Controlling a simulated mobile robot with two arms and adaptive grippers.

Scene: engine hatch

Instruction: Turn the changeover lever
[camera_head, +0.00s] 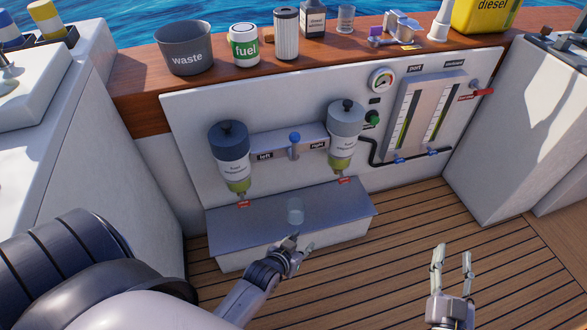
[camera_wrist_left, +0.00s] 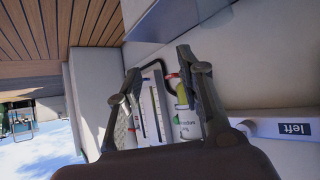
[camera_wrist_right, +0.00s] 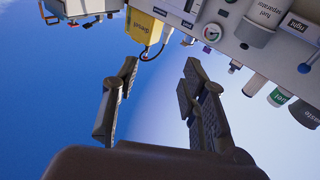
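The changeover lever (camera_head: 294,145) has a blue knob and stands upright on a grey bar (camera_head: 268,143) between the "left" and "right" labels. My right gripper (camera_head: 453,258) is open and empty, over the deck at the lower right.
A grey step box (camera_head: 240,225) with a clear cup (camera_head: 295,210) on it lies below the separators. The wooden ledge (camera_head: 215,80) holds a waste bucket (camera_head: 186,58), a fuel can (camera_head: 244,50) and a yellow diesel canister (camera_head: 484,14). The deck (camera_head: 400,225) at right is clear.

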